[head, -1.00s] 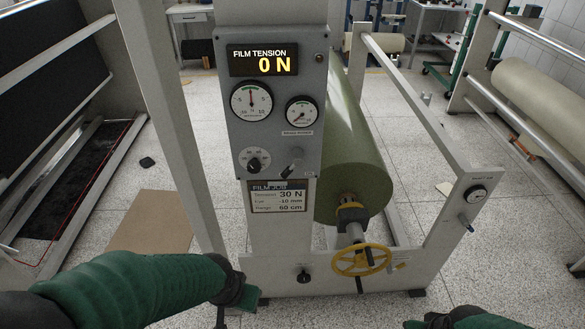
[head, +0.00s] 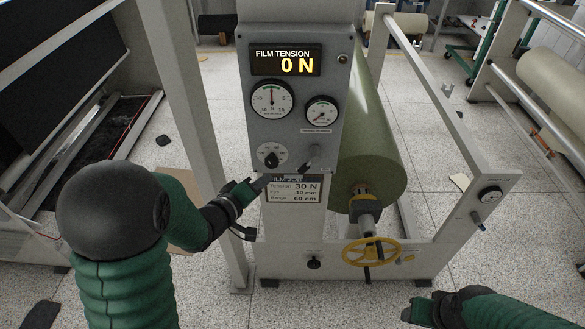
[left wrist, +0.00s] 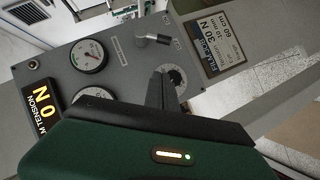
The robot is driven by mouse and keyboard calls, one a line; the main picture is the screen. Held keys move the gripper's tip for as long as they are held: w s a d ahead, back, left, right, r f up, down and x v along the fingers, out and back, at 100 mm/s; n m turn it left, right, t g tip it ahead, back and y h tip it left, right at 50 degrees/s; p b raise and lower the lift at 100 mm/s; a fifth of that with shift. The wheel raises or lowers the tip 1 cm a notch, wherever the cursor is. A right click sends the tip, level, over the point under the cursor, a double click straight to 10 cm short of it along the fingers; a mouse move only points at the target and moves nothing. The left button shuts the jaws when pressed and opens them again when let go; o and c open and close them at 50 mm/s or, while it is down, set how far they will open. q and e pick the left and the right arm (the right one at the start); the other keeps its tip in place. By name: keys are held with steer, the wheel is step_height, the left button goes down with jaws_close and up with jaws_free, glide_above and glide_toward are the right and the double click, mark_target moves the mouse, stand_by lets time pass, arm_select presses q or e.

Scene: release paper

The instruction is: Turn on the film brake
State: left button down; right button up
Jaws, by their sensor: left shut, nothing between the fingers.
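The grey control panel (head: 294,100) carries a lever switch (head: 315,156) at its lower right, which also shows in the left wrist view (left wrist: 152,39). I cannot read a brake label with certainty. A black rotary knob (head: 271,160) sits left of the lever; its dial (left wrist: 177,75) is partly hidden by my fingers in the wrist view. My left gripper (head: 270,181) is shut and empty, in front of the panel's lower edge near the knob. Contact cannot be told. My right gripper (head: 424,311) is low at the right, partly seen; its jaws are unclear.
The display (head: 285,62) reads 0 N. Two round gauges sit below it. A job card (head: 294,190) reads 30 N. A green film roll (head: 368,150) and yellow handwheel (head: 370,251) stand right of the panel. A frame post (head: 187,110) rises left of it.

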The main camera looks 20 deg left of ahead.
arm_select(q)
steer(key=s+d+f+p+x, duration=0.1)
steer(key=d+p+x, duration=0.1)
steer(key=x, duration=1.1)
steer(key=shift+d+f+p, duration=0.25)
steer(key=shift+p, duration=0.5)
steer(key=shift+w+a, duration=0.1)
steer(key=shift+a, duration=0.15)
steer(key=shift+f, duration=0.1)
